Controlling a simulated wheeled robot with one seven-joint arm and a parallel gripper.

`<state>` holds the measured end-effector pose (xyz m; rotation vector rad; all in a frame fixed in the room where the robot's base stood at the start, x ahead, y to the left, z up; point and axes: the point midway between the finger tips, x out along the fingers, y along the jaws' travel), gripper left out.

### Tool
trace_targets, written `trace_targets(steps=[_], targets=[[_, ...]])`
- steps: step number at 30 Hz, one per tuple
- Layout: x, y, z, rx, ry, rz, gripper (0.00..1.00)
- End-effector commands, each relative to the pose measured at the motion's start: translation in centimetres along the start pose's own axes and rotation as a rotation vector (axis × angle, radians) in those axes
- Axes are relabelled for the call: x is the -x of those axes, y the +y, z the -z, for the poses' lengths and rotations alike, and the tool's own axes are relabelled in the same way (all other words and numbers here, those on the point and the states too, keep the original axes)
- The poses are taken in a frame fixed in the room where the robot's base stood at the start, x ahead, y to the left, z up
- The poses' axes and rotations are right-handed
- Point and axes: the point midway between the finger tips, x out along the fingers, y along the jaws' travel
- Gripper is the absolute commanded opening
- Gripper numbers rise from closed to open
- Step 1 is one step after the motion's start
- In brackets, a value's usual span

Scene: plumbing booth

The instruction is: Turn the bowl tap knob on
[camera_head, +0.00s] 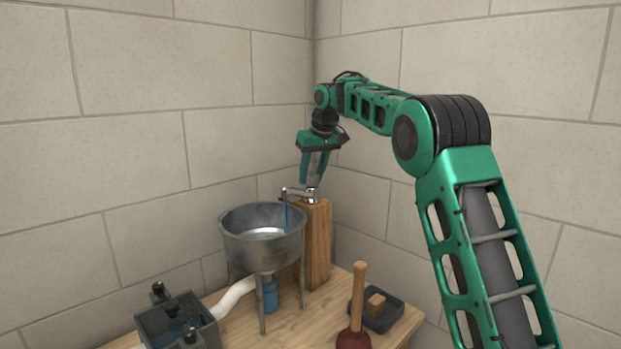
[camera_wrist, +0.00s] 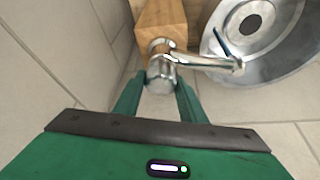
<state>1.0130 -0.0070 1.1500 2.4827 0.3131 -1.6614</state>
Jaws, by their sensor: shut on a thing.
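The chrome tap (camera_head: 297,191) is mounted on top of an upright wooden post (camera_head: 318,245), its spout reaching left over the metal bowl (camera_head: 262,222). A thin blue stream hangs from the spout into the bowl. In the wrist view, the tap's round knob (camera_wrist: 161,74) sits between the green fingers of my gripper (camera_wrist: 158,88), with the spout (camera_wrist: 205,63) pointing right over the bowl (camera_wrist: 285,62). My gripper (camera_head: 311,183) points down at the post top and is shut on the knob. The fingers partly hide the knob in the head view.
A dark open box (camera_head: 176,322) is at the left, near a white pipe (camera_head: 232,297). Block walls close in behind the post.

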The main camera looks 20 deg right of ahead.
Motion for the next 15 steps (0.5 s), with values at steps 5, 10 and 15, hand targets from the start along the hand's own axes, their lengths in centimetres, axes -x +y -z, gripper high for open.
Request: trace_targets(steps=[5, 10, 15], targets=[[0.05, 0.12, -0.01, -0.003, 0.000, -0.002, 0.44], [0.03, 0.09, 0.00, -0.003, 0.000, -0.002, 0.56], [0.07, 0.07, 0.00, -0.003, 0.000, -0.002, 0.56]])
